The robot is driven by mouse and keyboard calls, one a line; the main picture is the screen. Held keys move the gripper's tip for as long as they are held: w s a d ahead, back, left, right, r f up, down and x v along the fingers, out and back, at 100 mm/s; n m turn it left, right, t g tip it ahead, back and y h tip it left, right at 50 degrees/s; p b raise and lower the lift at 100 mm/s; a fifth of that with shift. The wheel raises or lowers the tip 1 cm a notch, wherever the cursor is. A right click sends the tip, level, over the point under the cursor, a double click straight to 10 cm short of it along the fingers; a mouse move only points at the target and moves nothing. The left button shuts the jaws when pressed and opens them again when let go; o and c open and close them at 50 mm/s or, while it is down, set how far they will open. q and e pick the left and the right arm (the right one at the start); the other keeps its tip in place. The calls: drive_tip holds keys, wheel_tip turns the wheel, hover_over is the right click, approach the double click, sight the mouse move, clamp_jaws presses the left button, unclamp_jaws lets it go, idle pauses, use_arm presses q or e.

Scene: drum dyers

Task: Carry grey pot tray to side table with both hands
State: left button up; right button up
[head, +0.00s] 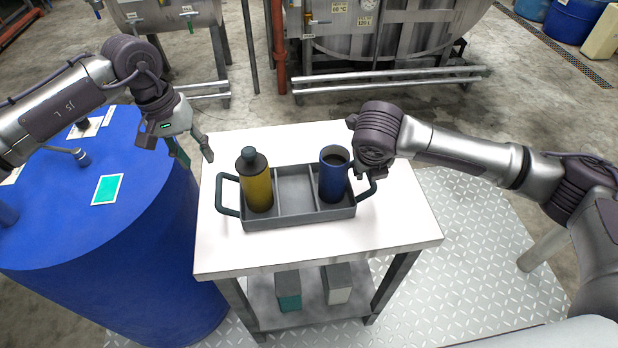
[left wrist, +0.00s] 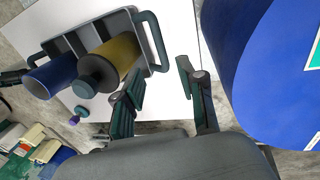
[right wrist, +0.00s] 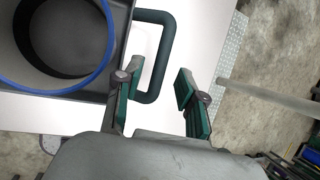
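The grey pot tray (head: 290,217) sits on the white-topped side table (head: 350,247). It has a dark loop handle at each end and holds a yellow bottle (head: 257,187) at left and a blue cup (head: 333,178) at right; its middle compartment is empty. My left gripper (head: 195,155) is open, above and to the left of the left handle (head: 222,195); in the left wrist view that handle (left wrist: 153,42) is ahead of the fingers, apart from them.
A large blue drum (head: 150,215) stands close against the table's left side. Two small boxes sit on the table's lower shelf (head: 310,310). A steel vat (head: 390,40) and a red pipe (head: 278,50) are behind. The tabletop in front of the tray is clear.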

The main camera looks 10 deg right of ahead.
drive_tip(key=v, duration=0.8)
drive_tip(key=shift+f, duration=0.1)
